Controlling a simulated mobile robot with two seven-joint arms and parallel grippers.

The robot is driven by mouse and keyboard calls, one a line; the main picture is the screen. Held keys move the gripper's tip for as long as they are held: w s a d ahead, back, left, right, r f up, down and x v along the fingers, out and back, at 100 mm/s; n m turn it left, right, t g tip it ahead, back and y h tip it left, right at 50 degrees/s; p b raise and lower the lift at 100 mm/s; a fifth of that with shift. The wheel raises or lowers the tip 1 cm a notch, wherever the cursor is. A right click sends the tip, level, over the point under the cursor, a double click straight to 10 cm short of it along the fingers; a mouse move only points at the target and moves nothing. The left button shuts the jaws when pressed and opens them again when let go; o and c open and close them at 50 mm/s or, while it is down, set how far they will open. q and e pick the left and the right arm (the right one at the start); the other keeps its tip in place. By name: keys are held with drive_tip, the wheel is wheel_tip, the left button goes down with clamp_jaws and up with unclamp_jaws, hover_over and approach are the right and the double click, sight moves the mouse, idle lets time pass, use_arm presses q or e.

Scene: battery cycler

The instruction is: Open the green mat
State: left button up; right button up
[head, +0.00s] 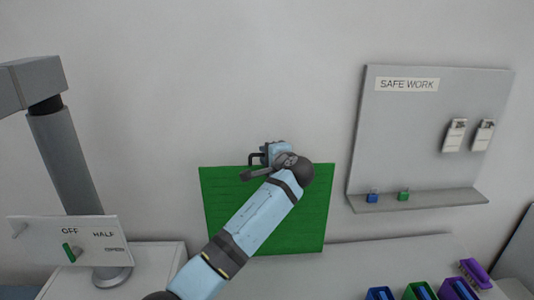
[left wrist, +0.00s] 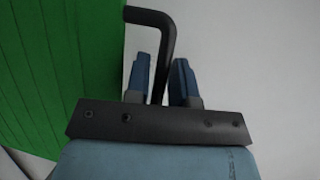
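The green mat (head: 230,215) shows as a green rectangular panel against the wall behind the counter, partly covered by my left arm. Its ribbed surface also fills the left side of the left wrist view (left wrist: 50,70). My left gripper (head: 258,159) is at the panel's top edge. In the left wrist view, a bent black handle (left wrist: 160,45) stands between the two blue fingers (left wrist: 161,75). Slim gaps show beside the handle, so the fingers look open around it. How the handle joins the panel is hidden. My right gripper is not in view.
A grey board marked SAFE WORK (head: 407,84) with a shelf hangs at right. Coloured bins (head: 420,290) stand on the counter at lower right. A small panel with a green lever (head: 69,252) and a grey jointed duct (head: 65,160) are at left.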

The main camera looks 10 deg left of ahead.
use_arm(q)
clamp_jaws()
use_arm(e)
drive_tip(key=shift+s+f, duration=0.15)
use_arm(q)
drive_tip(key=s+d+f+n+t+y+b, duration=0.1)
drive_tip(key=s+d+f+b, duration=0.1)
drive_tip(key=s+b, duration=0.3)
drive_tip(key=s+d+f+n+t+y+b, duration=0.1)
drive_tip(key=s+b, duration=0.4)
drive_tip(key=s, duration=0.5)
drive_tip(key=s+d+f+n+t+y+b, duration=0.1)
drive_tip(key=s+d+f+t+y+b, duration=0.1)
drive_tip(key=s+f+b, duration=0.3)
drive_tip(key=shift+s+d+t+y, duration=0.3)
drive_tip(key=shift+s+d, duration=0.55)
drive_tip(key=shift+s, duration=0.8)
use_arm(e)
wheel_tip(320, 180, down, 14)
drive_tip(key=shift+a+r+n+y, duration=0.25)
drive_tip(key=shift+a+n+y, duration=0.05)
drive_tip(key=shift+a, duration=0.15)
